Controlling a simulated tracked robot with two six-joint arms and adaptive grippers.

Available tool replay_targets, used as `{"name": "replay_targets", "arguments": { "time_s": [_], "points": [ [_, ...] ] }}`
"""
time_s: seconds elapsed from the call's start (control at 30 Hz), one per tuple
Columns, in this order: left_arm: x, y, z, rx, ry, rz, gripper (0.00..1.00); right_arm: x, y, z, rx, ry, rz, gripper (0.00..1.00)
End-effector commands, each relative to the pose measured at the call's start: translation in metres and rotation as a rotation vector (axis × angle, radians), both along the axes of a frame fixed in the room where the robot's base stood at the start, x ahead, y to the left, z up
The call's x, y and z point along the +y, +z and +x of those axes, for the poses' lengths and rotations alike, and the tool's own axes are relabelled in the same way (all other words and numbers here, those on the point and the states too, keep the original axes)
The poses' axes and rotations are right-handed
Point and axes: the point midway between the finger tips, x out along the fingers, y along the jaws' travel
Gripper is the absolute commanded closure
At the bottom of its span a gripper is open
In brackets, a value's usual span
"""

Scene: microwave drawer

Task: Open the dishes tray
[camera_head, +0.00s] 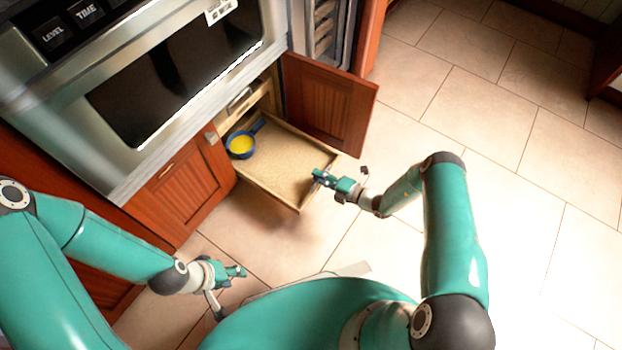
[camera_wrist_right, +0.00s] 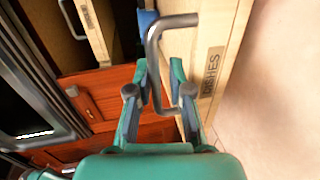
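The dishes tray (camera_head: 279,180) is a light wooden pull-out drawer low in the cabinet, and it stands well out from it. Its front shows the label DISHES in the right wrist view (camera_wrist_right: 211,72). A grey bar handle (camera_wrist_right: 154,55) is on that front. My right gripper (camera_wrist_right: 159,72) is at the handle, with the bar between its parted fingers; a gap seems to show beside the bar. In the head view my right gripper (camera_head: 322,178) is at the tray's front edge. My left gripper (camera_head: 238,272) is low in front of the cabinet, away from the tray; its finger gap is unclear.
A blue pan with yellow contents (camera_head: 241,145) is in the tray's back left. An open red wooden door (camera_head: 328,105) stands beside the tray. The microwave (camera_head: 175,75) is above. A closed cabinet door (camera_head: 180,190) is to the left. Tiled floor (camera_head: 480,120) is clear to the right.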

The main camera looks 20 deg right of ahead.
Motion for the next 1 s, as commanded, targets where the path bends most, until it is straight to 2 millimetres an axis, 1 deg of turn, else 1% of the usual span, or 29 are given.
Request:
{"name": "replay_targets", "arguments": {
  "time_s": [0.17, 0.27, 0.43, 0.7, 0.8, 1.0],
  "points": [
    [0.0, 0.001, 0.0, 0.0, 0.0, 0.0, 0.6, -0.002, 0.002, 0.0, -0.003, -0.002, -0.001, 0.8],
    [0.0, 0.001, 0.0, 0.0, 0.0, 0.0, 0.6, -0.006, 0.003, -0.004, -0.003, -0.004, 0.0, 0.8],
    [0.0, 0.001, 0.0, 0.0, 0.0, 0.0, 0.6, -0.021, 0.007, -0.023, -0.002, -0.006, 0.0, 0.8],
    [0.0, 0.001, 0.0, 0.0, 0.0, 0.0, 0.6, -0.052, 0.017, -0.067, 0.0, -0.004, 0.0, 0.8],
    [0.0, 0.001, 0.0, 0.0, 0.0, 0.0, 0.6, -0.061, 0.02, -0.08, 0.0, -0.002, 0.0, 0.8],
    [0.0, 0.001, 0.0, 0.0, 0.0, 0.0, 0.6, -0.07, 0.023, -0.093, 0.0, -0.001, 0.0, 0.8]
  ]
}}
